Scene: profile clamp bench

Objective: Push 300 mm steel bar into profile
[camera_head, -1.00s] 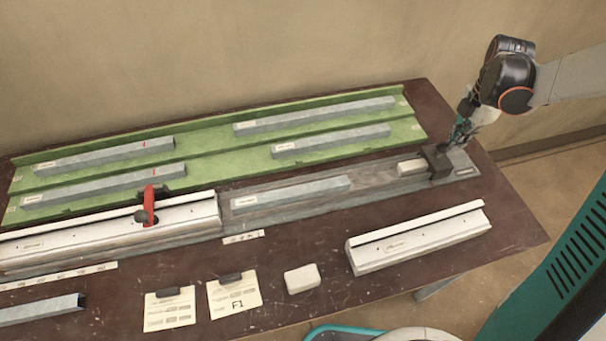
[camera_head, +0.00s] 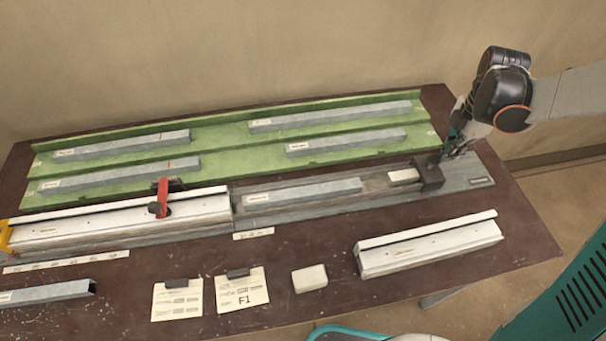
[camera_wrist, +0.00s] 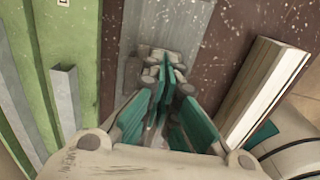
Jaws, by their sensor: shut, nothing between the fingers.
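A grey steel bar (camera_head: 303,192) lies in the grey guide channel (camera_head: 478,180), its left end near the right end of the white profile (camera_head: 115,224). The profile sits on the left part of the bench under a red clamp lever (camera_head: 162,197). A small pale block (camera_head: 404,176) lies in the channel right of the bar, with a gap between them. A dark block (camera_head: 430,175) stands directly right of the pale block. My gripper (camera_head: 447,156) is shut and empty, low at the dark block's right side; contact is unclear. Its fingers show in the wrist view (camera_wrist: 167,72).
A green rack (camera_head: 240,140) with several grey bars lies behind the channel. In front lie a second white profile (camera_head: 430,243), a loose pale block (camera_head: 310,278), two paper cards (camera_head: 243,290) and a grey bar (camera_head: 45,293).

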